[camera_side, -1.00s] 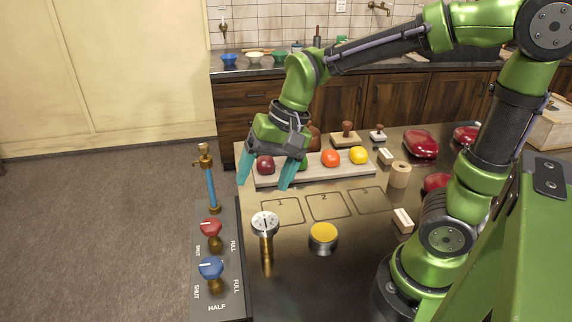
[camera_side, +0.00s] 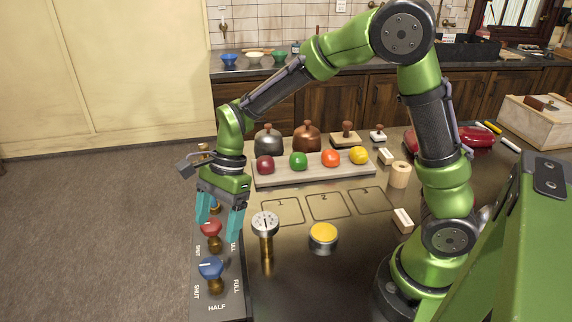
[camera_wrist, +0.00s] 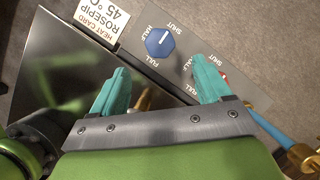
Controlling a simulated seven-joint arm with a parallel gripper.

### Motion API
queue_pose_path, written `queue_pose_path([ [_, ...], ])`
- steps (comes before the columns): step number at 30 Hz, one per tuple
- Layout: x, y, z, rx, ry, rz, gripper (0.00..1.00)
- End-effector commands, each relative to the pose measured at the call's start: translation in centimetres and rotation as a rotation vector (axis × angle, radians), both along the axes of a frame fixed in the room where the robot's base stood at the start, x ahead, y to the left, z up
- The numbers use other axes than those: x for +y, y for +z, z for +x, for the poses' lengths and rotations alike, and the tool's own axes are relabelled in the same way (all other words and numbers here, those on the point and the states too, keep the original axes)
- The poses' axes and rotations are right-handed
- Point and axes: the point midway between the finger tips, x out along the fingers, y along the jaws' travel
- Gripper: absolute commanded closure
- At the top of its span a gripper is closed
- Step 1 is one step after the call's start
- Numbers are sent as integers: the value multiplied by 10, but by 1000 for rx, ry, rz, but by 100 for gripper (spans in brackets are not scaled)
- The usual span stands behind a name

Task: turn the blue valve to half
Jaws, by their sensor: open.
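My gripper (camera_side: 219,222) is open and empty above the panel, near the red valve (camera_side: 210,228) and farther back than the blue one. In the wrist view the blue valve (camera_wrist: 160,42) shows ahead of the gap between my fingers (camera_wrist: 160,80). The right finger partly hides the red valve there.
A metal post with a round dial top (camera_side: 265,224) stands close right of my gripper, with a yellow button (camera_side: 323,236) beyond it. A blue pipe with brass fittings stands behind the panel. A board of fruit (camera_side: 315,171) lies farther back.

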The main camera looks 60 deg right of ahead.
Motion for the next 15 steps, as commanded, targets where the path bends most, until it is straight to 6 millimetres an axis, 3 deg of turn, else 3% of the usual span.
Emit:
queue_pose_path([
  [9, 25, -62, -1, 3, 2, -2, 23],
  [15, 34, -82, -1, 1, 1, -1, 23],
])
